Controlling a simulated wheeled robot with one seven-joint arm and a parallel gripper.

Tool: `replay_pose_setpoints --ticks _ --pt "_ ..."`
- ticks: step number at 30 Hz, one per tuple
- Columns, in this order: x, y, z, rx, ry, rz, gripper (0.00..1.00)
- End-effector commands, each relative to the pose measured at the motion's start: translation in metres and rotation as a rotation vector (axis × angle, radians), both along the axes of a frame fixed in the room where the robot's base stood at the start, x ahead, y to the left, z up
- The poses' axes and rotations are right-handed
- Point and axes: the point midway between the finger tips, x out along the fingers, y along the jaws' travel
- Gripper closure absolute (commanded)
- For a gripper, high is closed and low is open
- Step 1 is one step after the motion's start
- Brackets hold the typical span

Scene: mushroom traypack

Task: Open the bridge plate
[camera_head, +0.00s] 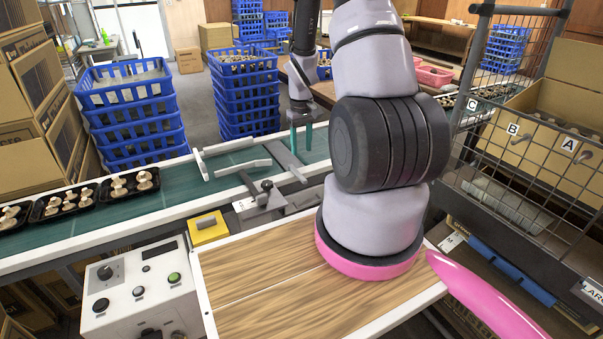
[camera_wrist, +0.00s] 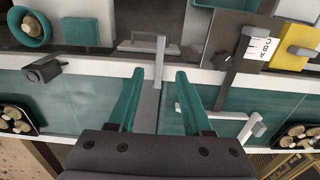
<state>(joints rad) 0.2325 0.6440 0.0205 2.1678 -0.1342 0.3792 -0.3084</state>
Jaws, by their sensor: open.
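A narrow grey plate (camera_head: 283,158) crosses the green conveyor between two belt sections; I take it as the bridge plate. It lies flat and also shows in the wrist view (camera_wrist: 149,108), partly hidden by my gripper. A pale upright bar (camera_wrist: 160,62) stands at its end near the conveyor's rail. My gripper (camera_head: 301,148) has teal fingers pointing down above the plate. In the wrist view my gripper (camera_wrist: 160,75) is open, with one finger on each side of the pale bar in the picture. I cannot tell whether either finger touches it.
White guide rails (camera_head: 240,166) lie over the belt beside the plate. A dark lever clamp (camera_head: 266,189) and a yellow box (camera_head: 208,227) sit on the near edge. Black mushroom trays (camera_head: 129,185) stand on the belt at left. A wire cage (camera_head: 530,150) stands at right.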

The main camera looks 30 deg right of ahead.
Motion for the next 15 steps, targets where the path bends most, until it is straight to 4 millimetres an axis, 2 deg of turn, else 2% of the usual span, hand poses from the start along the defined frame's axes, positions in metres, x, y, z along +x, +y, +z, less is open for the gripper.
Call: replay_pose_setpoints --ticks 5,15 --pt "-0.001 0.000 -0.023 0.001 0.006 0.003 0.50" --pt "-0.002 0.000 -0.086 0.001 0.005 0.002 0.50"
